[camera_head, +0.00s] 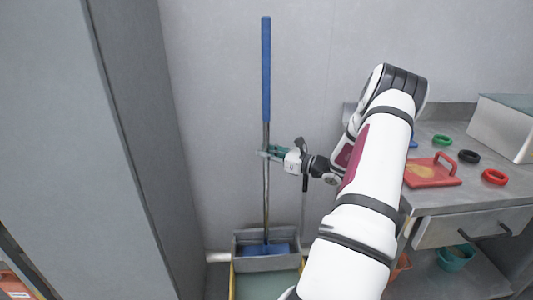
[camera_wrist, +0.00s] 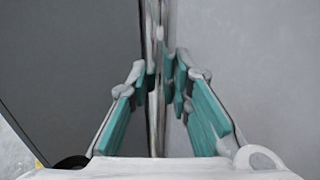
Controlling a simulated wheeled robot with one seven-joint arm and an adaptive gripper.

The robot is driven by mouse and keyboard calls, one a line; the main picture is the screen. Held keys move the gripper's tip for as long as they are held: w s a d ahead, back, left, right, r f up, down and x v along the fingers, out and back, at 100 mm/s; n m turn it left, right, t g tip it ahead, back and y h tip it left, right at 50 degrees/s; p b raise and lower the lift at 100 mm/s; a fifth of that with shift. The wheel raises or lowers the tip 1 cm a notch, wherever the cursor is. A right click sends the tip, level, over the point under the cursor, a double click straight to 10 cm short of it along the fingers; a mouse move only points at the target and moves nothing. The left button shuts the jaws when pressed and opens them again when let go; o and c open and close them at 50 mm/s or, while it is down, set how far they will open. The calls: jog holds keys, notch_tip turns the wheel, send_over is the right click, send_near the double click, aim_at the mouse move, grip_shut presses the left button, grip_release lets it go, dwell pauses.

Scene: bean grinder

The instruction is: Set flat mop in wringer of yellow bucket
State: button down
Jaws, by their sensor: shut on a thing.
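The flat mop (camera_head: 266,70) stands upright in the head view, with a blue grip on top and a metal pole below. Its blue head (camera_head: 265,249) is down inside the grey wringer (camera_head: 240,240) on the yellow bucket (camera_head: 232,283). I cannot tell whether the head touches the wringer's bottom. My gripper (camera_head: 266,152) is shut on the metal pole, just below the blue grip. In the wrist view, the teal fingers of my gripper (camera_wrist: 160,75) close around the pole (camera_wrist: 155,110).
A grey cabinet side (camera_head: 110,150) stands close on the left. A grey wall is behind the mop. On the right, a metal counter (camera_head: 450,197) holds an orange tool with a handle (camera_head: 432,172), coloured rings and a metal box (camera_head: 505,125). A teal bowl (camera_head: 455,258) sits below.

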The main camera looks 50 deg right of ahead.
jog(key=c, duration=1.5)
grip_release()
jog(key=shift+o, duration=0.2)
jog(key=s+p, duration=0.1)
jog(key=s, duration=0.6)
jog(key=shift+s+d, duration=0.2)
jog(key=shift+d, duration=0.2)
